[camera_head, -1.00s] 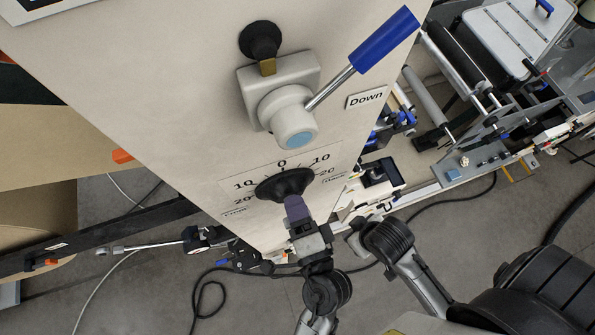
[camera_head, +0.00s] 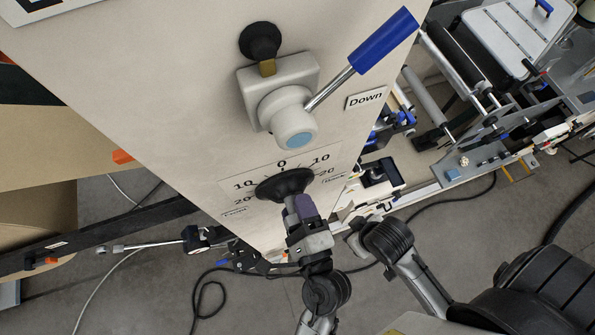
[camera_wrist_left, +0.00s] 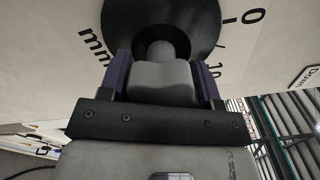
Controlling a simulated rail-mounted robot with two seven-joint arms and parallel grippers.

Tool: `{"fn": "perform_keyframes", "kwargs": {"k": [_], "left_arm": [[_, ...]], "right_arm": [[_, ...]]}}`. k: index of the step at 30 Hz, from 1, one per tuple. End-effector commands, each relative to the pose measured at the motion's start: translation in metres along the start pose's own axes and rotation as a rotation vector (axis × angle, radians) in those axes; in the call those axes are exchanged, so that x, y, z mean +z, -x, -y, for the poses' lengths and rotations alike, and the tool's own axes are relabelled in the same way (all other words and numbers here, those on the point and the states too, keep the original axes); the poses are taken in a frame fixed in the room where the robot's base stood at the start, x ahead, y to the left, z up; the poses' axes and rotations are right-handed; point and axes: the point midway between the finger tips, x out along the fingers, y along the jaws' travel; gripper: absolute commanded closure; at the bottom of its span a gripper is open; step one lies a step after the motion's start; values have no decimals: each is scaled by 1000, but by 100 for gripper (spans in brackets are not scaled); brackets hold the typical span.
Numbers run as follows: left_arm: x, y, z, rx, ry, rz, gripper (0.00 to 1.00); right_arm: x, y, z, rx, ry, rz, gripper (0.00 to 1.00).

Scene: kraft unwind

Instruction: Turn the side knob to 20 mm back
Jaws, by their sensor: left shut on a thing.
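My left gripper (camera_head: 300,206) is shut on the knob's stem, coming from below. In the left wrist view the purple-padded fingers (camera_wrist_left: 164,80) sit on either side of the grey grip, with the black disc (camera_wrist_left: 185,20) behind. The knob's pointer is hidden, so I cannot read its setting. My right gripper is not in view.
Above the knob is a grey lever unit (camera_head: 282,100) with a blue handle (camera_head: 384,41) and a "Down" label (camera_head: 366,98). A black round knob (camera_head: 260,40) sits higher. Rollers and machine rails (camera_head: 470,170) stand at the right. Cables lie on the floor.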

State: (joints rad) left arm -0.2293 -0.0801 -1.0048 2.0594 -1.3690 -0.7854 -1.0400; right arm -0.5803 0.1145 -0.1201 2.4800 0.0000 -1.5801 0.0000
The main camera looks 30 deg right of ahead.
Motion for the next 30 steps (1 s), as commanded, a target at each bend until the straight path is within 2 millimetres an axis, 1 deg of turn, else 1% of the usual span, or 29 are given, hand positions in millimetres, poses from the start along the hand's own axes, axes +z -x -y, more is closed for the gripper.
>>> {"fn": "perform_keyframes", "kwargs": {"k": [13, 14, 21, 22, 30], "left_arm": [[0, 0, 0, -1, -9, -2, 66], [0, 0, 0, -1, -9, -2, 42], [0, 0, 0, 0, -9, -1, 19], [0, 0, 0, 0, -9, -1, 17], [0, 2, -1, 0, -8, -1, 17]], "right_arm": [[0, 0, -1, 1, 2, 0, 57], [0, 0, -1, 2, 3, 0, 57], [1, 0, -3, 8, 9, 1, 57], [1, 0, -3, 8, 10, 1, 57], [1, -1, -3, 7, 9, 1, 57]]}}
